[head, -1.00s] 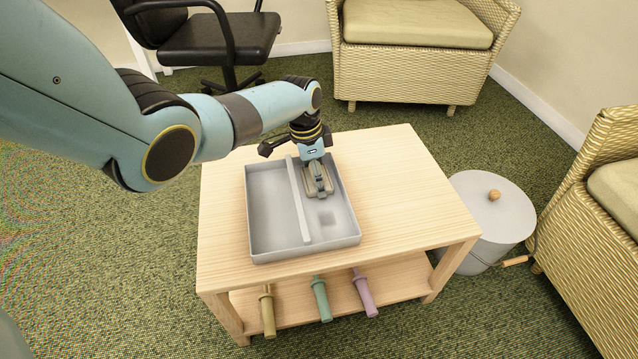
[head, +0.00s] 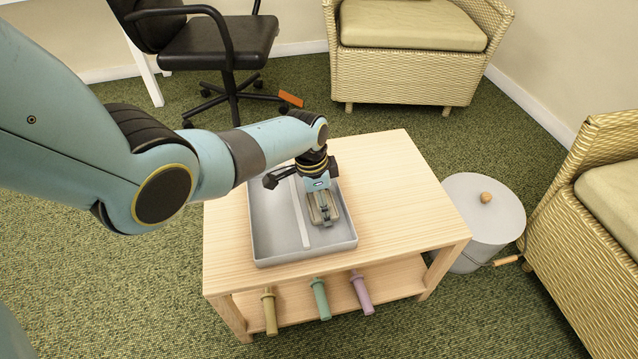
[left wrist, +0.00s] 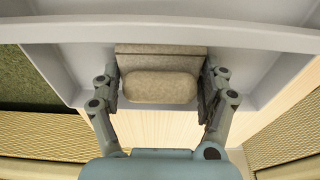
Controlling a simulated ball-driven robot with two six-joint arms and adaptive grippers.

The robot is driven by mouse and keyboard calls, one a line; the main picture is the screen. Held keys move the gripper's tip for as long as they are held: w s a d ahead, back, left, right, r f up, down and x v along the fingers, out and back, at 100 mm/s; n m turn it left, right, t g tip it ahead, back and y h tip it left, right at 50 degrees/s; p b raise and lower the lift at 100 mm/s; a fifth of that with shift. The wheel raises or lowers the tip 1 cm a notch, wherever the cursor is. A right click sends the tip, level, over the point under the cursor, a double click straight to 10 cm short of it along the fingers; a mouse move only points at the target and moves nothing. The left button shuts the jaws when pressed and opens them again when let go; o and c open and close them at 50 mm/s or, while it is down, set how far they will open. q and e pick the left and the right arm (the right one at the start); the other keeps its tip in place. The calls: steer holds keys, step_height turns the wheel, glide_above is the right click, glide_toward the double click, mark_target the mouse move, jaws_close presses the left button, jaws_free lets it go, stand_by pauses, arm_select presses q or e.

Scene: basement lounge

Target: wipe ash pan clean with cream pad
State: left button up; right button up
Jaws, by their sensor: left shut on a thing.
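The grey ash pan (head: 272,228) lies on the wooden table, split by a raised divider (head: 302,215). My left gripper (head: 324,213) points down into its right compartment, near the front. It is shut on the cream pad, a greyish-beige block (left wrist: 160,87) seen between the fingers in the left wrist view. The pad sits low in the pan; I cannot tell whether it touches the floor. The gripper and pad hide part of that compartment, and I see no dark smudge around them. The left compartment looks faintly shaded. My right gripper is out of view.
The wooden table (head: 400,185) is bare right of the pan. Olive, teal and purple handles (head: 320,299) stick out from its lower shelf. A grey lidded bin (head: 483,210) stands at the right. Wicker armchairs (head: 403,75) and a black office chair (head: 218,45) stand around.

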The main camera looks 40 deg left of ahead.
arm_select(q)
steer(key=shift+s+d+f, duration=0.15)
steer(key=shift+s+d, duration=0.25)
steer(key=shift+s, duration=0.1)
steer(key=shift+s+d+p, duration=1.2)
steer(key=shift+d+p, duration=0.05)
steer(key=shift+d, duration=0.1)
steer(key=shift+w+a+b, duration=0.35)
steer(key=shift+w+a, duration=0.1)
steer(key=shift+a, duration=0.05)
steer(key=shift+w+a+r+b, duration=0.2)
steer(key=shift+w+a+b, duration=0.35)
steer(key=shift+w+a, duration=0.55)
steer(key=shift+w+a+f+b, duration=0.25)
steer(key=shift+w+a+b, duration=0.65)
steer(key=shift+a, duration=0.2)
steer(key=shift+w+a+r, duration=0.1)
steer(key=shift+w+a, duration=0.05)
steer(key=shift+a, duration=0.05)
steer(key=shift+w+a+b, duration=0.85)
steer(key=shift+a+b, duration=0.1)
steer(key=shift+a, duration=0.1)
steer(key=shift+w+a, duration=0.3)
steer(key=shift+r, duration=0.15)
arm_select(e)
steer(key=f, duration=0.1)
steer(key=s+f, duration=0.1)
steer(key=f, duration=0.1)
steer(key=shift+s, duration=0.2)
